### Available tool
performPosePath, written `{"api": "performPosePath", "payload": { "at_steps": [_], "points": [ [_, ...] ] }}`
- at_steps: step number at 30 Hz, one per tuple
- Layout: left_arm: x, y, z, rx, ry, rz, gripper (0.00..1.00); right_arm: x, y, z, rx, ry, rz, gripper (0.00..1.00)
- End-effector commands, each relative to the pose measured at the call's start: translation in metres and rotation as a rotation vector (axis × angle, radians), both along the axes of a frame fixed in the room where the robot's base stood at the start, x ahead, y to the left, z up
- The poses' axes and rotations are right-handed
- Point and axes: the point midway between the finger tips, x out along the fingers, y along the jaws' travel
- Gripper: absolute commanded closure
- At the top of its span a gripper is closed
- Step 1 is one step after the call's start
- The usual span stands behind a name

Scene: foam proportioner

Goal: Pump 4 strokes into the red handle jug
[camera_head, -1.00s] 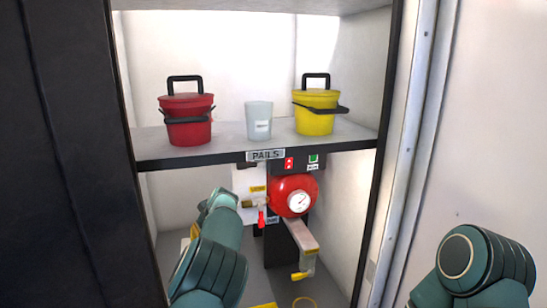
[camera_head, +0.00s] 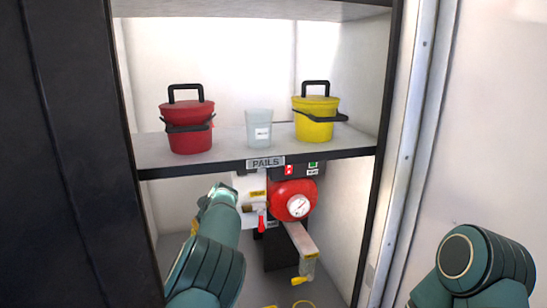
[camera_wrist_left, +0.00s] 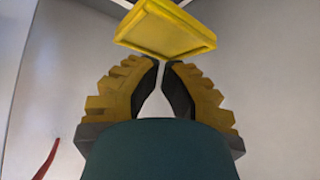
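A red lidded pail (camera_head: 188,138) with black handles stands on the shelf at the left. It is the only red jug-like container I see. The red round proportioner body (camera_head: 290,200) with a white dial is below the shelf. A grey crank-like arm (camera_head: 300,241) with a yellow end (camera_head: 301,281) slopes down from it. My left arm reaches in at the lower left of the red body; its gripper is hidden in the head view. My right gripper is out of view.
A clear cup (camera_head: 259,128) and a yellow lidded pail (camera_head: 315,121) share the shelf (camera_head: 220,147) labelled PAILS. A small red lever (camera_head: 262,222) hangs left of the red body. Cabinet walls close in the sides.

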Motion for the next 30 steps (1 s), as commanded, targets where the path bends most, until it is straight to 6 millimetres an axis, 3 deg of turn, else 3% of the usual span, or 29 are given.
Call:
{"api": "performPosePath", "payload": {
  "at_steps": [8, 20, 30],
  "points": [
    [0.000, 0.000, 0.006, 0.000, 0.000, 0.000, 1.00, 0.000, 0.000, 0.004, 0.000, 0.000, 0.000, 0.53],
    [0.000, 0.000, 0.040, 0.000, 0.000, 0.000, 1.00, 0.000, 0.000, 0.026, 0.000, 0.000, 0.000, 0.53],
    [0.000, 0.000, 0.040, 0.000, 0.000, 0.000, 1.00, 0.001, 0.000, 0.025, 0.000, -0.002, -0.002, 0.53]
  ]
}}
